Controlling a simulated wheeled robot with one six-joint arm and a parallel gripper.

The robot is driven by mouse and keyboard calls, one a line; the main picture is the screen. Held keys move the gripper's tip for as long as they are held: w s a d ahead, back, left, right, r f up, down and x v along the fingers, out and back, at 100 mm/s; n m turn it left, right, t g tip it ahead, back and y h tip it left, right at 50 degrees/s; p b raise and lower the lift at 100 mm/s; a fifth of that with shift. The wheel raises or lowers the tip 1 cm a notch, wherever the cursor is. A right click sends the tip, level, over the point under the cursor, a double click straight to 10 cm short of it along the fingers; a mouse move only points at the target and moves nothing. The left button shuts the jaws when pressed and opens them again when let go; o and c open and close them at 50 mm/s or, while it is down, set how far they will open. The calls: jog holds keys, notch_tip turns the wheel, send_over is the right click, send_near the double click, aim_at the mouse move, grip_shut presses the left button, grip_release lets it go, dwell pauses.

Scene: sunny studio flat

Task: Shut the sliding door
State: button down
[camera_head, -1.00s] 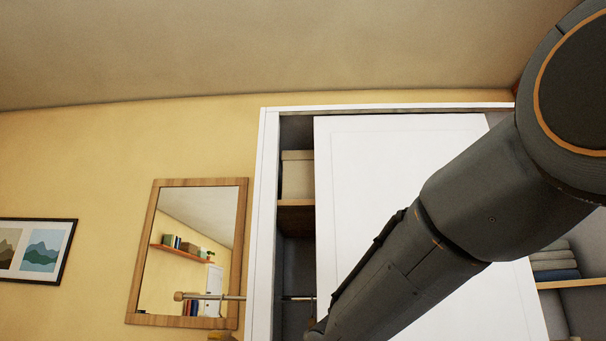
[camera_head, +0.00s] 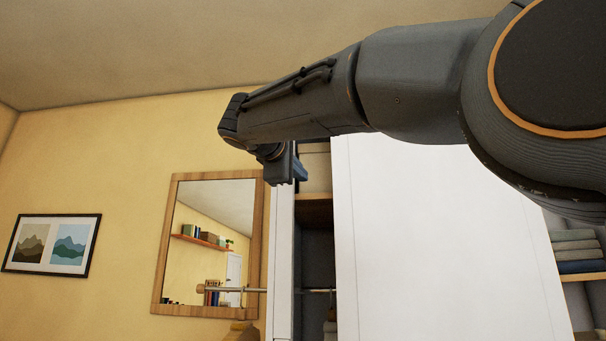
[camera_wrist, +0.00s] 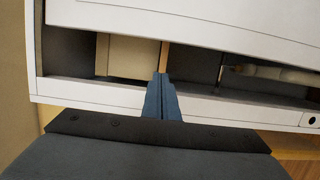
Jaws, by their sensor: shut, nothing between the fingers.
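The white sliding door (camera_head: 435,240) stands in the middle of a wardrobe, with an open gap to its left and another opening to its right. In the wrist view the door panel (camera_wrist: 215,22) lies along the top and the wardrobe's white side frame (camera_wrist: 90,94) runs below the gap. My gripper (camera_head: 299,174) is at the upper left of the gap, in front of the wardrobe. Its blue fingers (camera_wrist: 160,82) are shut and empty, and they overlap the frame and gap in the wrist view. I cannot tell whether they touch anything. My arm hides the door's top.
In the left gap are a beige box (camera_head: 314,170), a wooden shelf (camera_head: 314,212) and a hanging rail (camera_head: 318,291). Folded cloths (camera_head: 576,248) lie on a shelf at right. A wood-framed mirror (camera_head: 168,245) and a picture (camera_head: 50,244) hang on the left wall.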

jog(key=w+d+p, duration=0.3)
jog(key=w+d, duration=0.3)
jog(key=shift+w+p, duration=0.15)
jog(key=shift+p, duration=0.2)
